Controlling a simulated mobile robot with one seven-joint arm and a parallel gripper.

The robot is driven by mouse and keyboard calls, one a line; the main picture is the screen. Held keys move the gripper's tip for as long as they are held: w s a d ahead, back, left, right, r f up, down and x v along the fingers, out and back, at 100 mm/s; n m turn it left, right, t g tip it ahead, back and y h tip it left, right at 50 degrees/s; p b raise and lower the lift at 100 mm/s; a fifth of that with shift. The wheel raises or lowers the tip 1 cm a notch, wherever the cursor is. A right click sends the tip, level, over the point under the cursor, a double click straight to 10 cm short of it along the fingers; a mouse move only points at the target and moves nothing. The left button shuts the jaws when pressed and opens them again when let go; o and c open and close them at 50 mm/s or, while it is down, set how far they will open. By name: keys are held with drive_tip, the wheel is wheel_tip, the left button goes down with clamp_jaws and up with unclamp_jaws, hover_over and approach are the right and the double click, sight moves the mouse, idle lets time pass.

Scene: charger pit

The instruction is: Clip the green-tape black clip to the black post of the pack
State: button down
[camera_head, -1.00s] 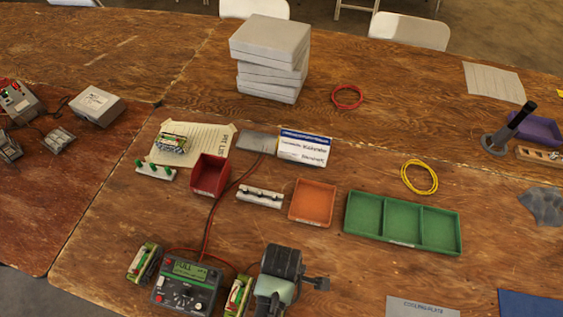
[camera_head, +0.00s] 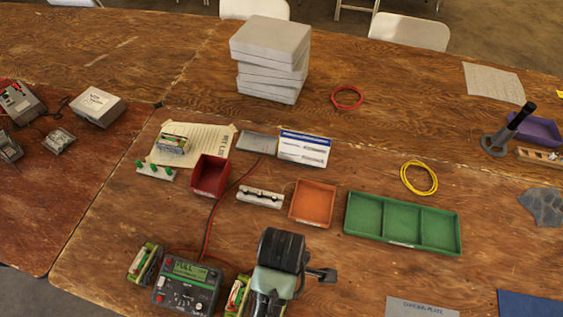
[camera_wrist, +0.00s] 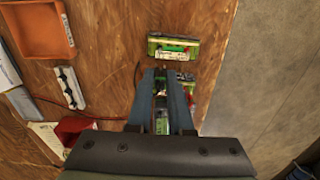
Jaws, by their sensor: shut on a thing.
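In the wrist view my gripper (camera_wrist: 161,76) is shut on the black clip (camera_wrist: 160,85), which shows a green patch between the fingers. My arm covers the gripper tips and clip there. I cannot tell which terminal is the black post, or whether the clip touches a pack.
The charger (camera_head: 186,286) reads FULL, with red and black leads running from it. A red bin (camera_head: 210,176), a white rail (camera_head: 260,197), an orange tray (camera_head: 312,204) and a green three-part tray (camera_head: 403,249) lie farther back. The table edge is close on the right in the wrist view.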

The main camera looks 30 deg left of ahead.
drive_tip(key=a+m+p, duration=0.2)
drive_tip(key=m+p, duration=0.1)
drive_tip(key=m, duration=0.1)
drive_tip(key=m+p, duration=0.5)
drive_tip(key=m, duration=0.9)
hover_over(241, 284)
drive_tip(key=shift+w+f+b, duration=0.1)
drive_tip(key=shift+f+b, duration=0.95)
drive_tip(key=shift+f, duration=0.25)
drive_tip(key=shift+f, duration=0.15)
drive_tip(key=shift+f+b, duration=2.5)
drive_tip(key=shift+f, duration=0.85)
drive_tip(key=shift+f+p, duration=0.2)
drive_tip(key=shift+p, duration=0.1)
drive_tip(key=c, duration=0.7)
unclamp_jaws()
drive_tip(key=shift+c, duration=0.2)
